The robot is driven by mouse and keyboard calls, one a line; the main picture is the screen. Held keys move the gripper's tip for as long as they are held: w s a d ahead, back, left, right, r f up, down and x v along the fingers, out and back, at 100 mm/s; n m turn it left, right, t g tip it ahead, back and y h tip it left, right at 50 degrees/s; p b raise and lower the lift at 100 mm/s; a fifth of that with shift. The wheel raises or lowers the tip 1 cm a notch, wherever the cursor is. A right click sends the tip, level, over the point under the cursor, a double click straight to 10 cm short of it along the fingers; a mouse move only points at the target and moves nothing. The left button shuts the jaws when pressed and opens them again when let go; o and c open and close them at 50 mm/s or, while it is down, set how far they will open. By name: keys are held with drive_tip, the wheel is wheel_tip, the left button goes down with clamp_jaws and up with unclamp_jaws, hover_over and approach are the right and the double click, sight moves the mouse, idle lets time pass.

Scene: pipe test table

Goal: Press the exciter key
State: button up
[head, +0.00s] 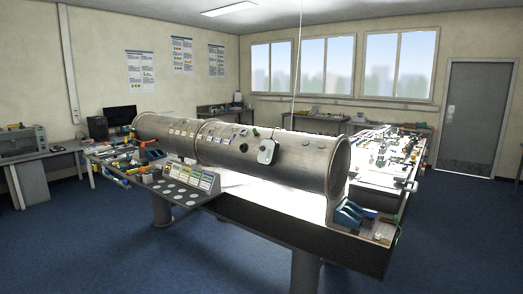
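A long grey metal pipe (310,165) lies across the test table (290,232) in the head view. A pale rounded device (266,151) sits on the near side of the pipe. Small labelled plates line the pipe to its left. A side shelf (205,202) at the table's front left carries pale round discs and a row of colour-marked boxes (195,178). I cannot tell which part is the exciter key; it is too small to make out or hidden. My gripper is not in view.
Blue blocks (348,213) stand at the table's near right end. A cluttered white bench (372,173) is behind it to the right. Another bench with a grey machine (22,143) stands at left. Blue floor (90,245) is clear at front left.

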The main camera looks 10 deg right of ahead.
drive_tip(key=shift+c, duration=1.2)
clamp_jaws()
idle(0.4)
